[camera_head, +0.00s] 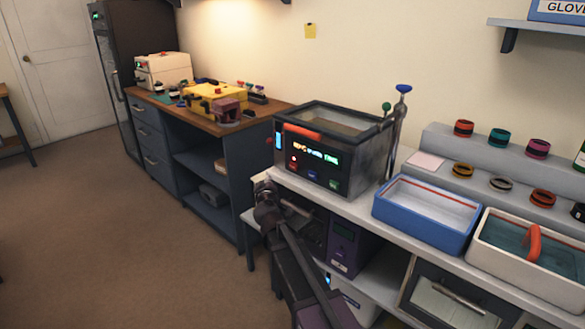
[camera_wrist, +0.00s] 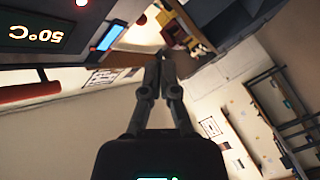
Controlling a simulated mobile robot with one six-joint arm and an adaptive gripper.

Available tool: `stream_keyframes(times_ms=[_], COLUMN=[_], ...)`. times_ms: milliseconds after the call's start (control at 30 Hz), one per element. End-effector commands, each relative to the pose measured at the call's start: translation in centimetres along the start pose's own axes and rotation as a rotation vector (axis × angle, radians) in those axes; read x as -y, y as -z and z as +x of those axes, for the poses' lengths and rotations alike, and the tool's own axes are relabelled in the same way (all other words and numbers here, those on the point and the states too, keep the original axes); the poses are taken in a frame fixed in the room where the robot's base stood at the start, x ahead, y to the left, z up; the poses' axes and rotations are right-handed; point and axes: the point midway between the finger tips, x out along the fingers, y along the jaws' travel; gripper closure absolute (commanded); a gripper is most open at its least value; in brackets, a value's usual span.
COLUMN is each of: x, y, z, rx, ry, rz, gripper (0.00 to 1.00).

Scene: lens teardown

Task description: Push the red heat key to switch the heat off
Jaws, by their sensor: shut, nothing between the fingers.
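The heated bath (camera_head: 356,172) is a dark box with a lit display on its front, standing at the left end of the white bench. The red heat key (camera_head: 293,160) glows on the left of its front panel, with a blue and a green key to its right. My gripper (camera_wrist: 160,58) is shut and empty, apart from the bath's front. In the head view it (camera_head: 264,186) is small, left of and below the panel.
An orange-red handle (camera_head: 302,131) runs along the bath's upper front edge. Blue (camera_head: 424,236) and white (camera_head: 481,255) trays stand to the right. A wooden-topped bench (camera_head: 262,110) with a yellow case (camera_head: 214,98) is behind on the left. The floor at left is clear.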

Motion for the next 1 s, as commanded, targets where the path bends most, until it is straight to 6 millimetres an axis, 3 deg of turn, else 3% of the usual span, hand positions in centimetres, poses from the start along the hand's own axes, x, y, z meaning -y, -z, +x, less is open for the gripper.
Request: stream_keyframes(times_ms=[367,1000], x=[-0.5,-3.6], y=[-0.5,-3.6], z=[0.7,5.0], rx=[0.001,0.001], ry=[0.000,-0.001], rz=[0.000,0.001], gripper=[1.00,1.00])
